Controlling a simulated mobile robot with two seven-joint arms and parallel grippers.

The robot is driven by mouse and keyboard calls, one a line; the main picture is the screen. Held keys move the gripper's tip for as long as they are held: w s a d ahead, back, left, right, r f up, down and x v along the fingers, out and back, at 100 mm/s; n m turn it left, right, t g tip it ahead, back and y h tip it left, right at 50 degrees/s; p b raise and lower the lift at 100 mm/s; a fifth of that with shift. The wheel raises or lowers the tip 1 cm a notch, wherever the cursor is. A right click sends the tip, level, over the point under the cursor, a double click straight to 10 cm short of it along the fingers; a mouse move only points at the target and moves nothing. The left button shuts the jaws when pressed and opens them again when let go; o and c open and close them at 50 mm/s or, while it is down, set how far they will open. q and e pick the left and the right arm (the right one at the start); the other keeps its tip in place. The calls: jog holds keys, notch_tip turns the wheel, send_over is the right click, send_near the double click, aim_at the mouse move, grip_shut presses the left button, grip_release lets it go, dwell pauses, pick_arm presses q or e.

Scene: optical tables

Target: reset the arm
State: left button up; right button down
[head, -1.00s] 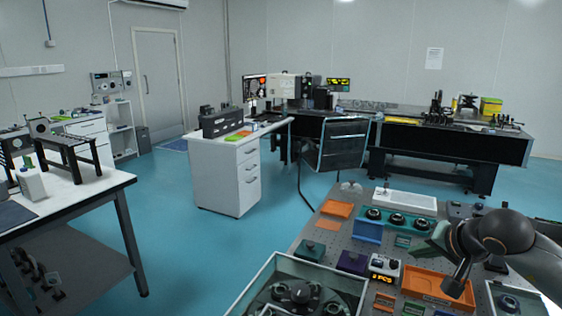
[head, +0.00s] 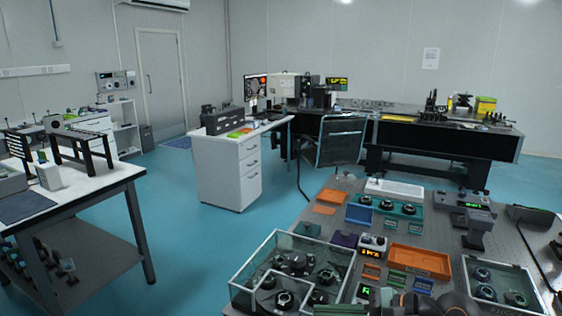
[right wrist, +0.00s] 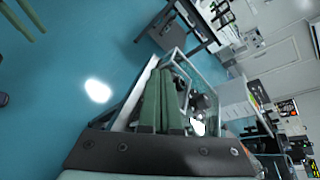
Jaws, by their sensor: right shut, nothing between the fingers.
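My right gripper (right wrist: 160,82) shows in the right wrist view as two green fingers lying side by side. They are shut with nothing between them. The glass-walled case (right wrist: 192,68) shows just behind the fingertips, and I cannot tell how far apart they are.
The optical table (head: 330,188) carries a glass-walled case (head: 240,296) at front left, a second clear case (head: 532,292) at right and a teal tray (head: 411,214). Open blue floor (head: 190,240) lies left of it, before a white-topped bench (head: 85,198).

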jog(key=s+a+m+t+y, duration=0.2)
jog(key=s+a+m+y, duration=0.15)
jog(key=m, duration=0.65)
jog(key=s+d+f+n+t+h, duration=0.2)
jog(key=d+f+n+h, duration=0.3)
jog(key=n, duration=0.7)
jog(key=s+d+f+n+t+h, duration=0.25)
jog(key=f+n, duration=0.55)
jog(key=n, duration=0.4)
jog(key=s+d+f+n+t+h, duration=0.1)
jog(key=d+f+n+t+h, duration=0.15)
jog(key=f+n+h, duration=0.65)
pick_arm(q)
jog(key=shift+s+a+f+n+y+p, duration=0.2)
jog(key=shift+s+a+f+p, duration=0.15)
jog(key=shift+a, duration=0.25)
jog(key=shift+s+a+f+n+y+p, duration=0.1)
jog(key=shift+s+a+f+y+p, duration=0.1)
jog(key=shift+s+a+f, duration=0.3)
pick_arm(e)
jog(key=s+d+f+m+g+y, duration=0.1)
jog(key=s+f+m+g, duration=0.4)
jog(key=s, duration=0.6)
notch_tip(320, 180, down, 2)
jog(key=shift+s+d+f+m+g+y, duration=0.1)
jog(key=shift+s+d+m+g+y, duration=0.3)
jog(key=shift+y, duration=0.5)
